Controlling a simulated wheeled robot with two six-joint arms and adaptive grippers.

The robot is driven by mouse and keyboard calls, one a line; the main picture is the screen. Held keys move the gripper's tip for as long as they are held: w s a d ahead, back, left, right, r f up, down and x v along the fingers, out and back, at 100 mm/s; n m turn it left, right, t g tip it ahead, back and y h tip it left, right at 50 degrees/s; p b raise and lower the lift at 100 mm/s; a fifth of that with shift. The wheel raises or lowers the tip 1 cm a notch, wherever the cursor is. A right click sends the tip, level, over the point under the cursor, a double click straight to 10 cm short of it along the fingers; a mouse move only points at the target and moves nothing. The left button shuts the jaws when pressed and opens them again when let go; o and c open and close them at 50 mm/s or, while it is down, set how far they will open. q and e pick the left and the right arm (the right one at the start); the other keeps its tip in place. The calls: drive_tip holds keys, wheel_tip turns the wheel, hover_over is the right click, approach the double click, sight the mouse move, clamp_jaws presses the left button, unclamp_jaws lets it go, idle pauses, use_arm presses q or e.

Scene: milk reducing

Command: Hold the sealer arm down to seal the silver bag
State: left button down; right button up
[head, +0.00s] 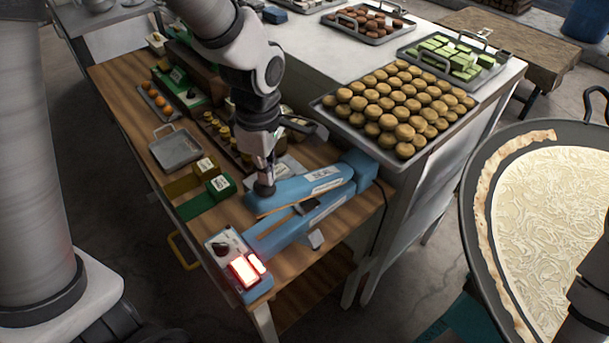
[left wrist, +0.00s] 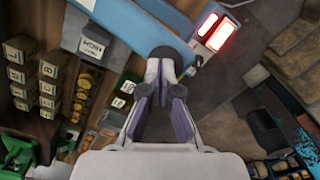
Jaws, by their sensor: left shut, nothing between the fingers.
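The blue sealer (head: 285,235) stands on the near end of a wooden bench. Its upper arm (head: 300,185) lies low over the base, with a narrow gap between them. My left gripper (head: 265,188) points down, shut and empty, with its tips at the free end of the sealer arm by a dark round knob. The left wrist view also shows the shut fingers (left wrist: 168,75) at that knob, over the blue sealer (left wrist: 125,32). Whether they press on it is hard to tell. A small grey piece (head: 316,239) shows beside the base; I cannot make out a silver bag clearly.
Red lights (head: 243,270) glow on the sealer's control end. Green boxes (head: 221,187) and a metal tray (head: 178,150) sit left of it. A tray of round cookies (head: 400,107) stands behind on the white table. A large pan (head: 555,210) is at right.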

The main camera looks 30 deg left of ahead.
sight(255, 190)
use_arm(q)
drive_tip(key=shift+s+a+f+b, duration=0.15)
drive_tip(key=shift+s+f+b, duration=0.2)
drive_tip(key=shift+f, duration=0.2)
drive_tip(key=shift+s+a+f+b, duration=0.1)
drive_tip(key=shift+s+f+b, duration=0.2)
drive_tip(key=shift+f, duration=0.25)
drive_tip(key=shift+s+a+f+b, duration=0.15)
drive_tip(key=shift+s+f+b, duration=0.15)
drive_tip(key=shift+f+b, duration=0.5)
drive_tip(key=shift+s+a+f+b, duration=0.15)
drive_tip(key=shift+s+f+b, duration=0.15)
drive_tip(key=shift+f+b, duration=0.5)
drive_tip(key=shift+f, duration=0.1)
drive_tip(key=shift+s+a+f+b, duration=0.1)
drive_tip(key=shift+s+f+b, duration=0.05)
drive_tip(key=shift+f+b, duration=0.6)
drive_tip(key=shift+s+f+b, duration=0.15)
drive_tip(key=shift+f+b, duration=0.5)
drive_tip(key=shift+f, duration=0.2)
idle(0.9)
wheel_tip(255, 190, up, 15)
drive_tip(key=p, duration=1.3)
